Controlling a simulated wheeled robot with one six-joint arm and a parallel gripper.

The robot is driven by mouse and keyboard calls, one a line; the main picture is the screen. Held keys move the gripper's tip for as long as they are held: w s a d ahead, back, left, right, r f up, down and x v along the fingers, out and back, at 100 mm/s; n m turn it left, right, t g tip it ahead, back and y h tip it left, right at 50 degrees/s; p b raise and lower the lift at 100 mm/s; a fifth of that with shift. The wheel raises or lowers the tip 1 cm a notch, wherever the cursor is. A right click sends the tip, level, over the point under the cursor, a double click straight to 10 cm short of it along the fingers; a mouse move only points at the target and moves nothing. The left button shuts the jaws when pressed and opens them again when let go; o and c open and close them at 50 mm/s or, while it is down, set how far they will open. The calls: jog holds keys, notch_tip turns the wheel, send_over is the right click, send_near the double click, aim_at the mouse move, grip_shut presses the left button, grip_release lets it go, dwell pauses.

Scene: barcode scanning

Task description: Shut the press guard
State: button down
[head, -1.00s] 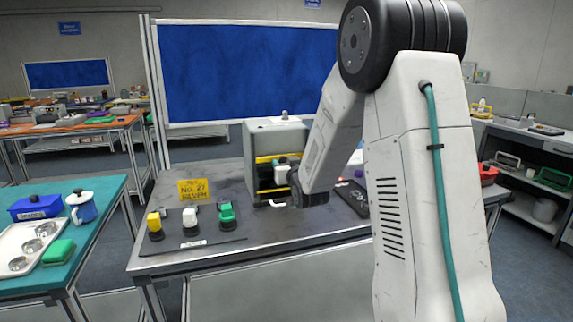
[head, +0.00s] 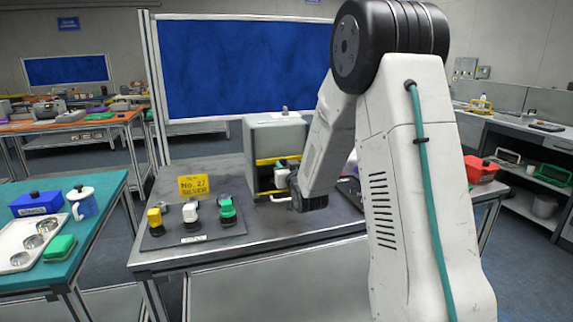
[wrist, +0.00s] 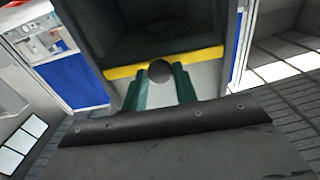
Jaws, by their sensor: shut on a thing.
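The press (head: 277,134) is a grey box on the middle table, with a dark open front. The guard (head: 279,160) shows as a yellow-edged part across that opening, and its yellow bar (wrist: 120,72) also crosses the wrist view. My gripper (head: 284,185) is at the press front, partly hidden by my own wrist. In the wrist view my gripper (wrist: 160,88) is at the yellow bar, with a dark round end between its green-edged sides. It is shut on what appears to be the guard's handle; the grip itself is hard to see.
Left of the press, yellow (head: 154,221), white (head: 190,213) and green (head: 227,211) devices stand on a dark mat. A yellow sign (head: 193,186) stands behind them. A teal table (head: 98,220) is at the left. My arm hides the table's right part.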

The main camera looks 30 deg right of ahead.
jog(key=c, duration=1.1)
grip_release()
jog(key=shift+f, duration=0.25)
jog(key=v, duration=0.7)
jog(key=shift+s, duration=0.4)
jog(key=shift+a, duration=0.15)
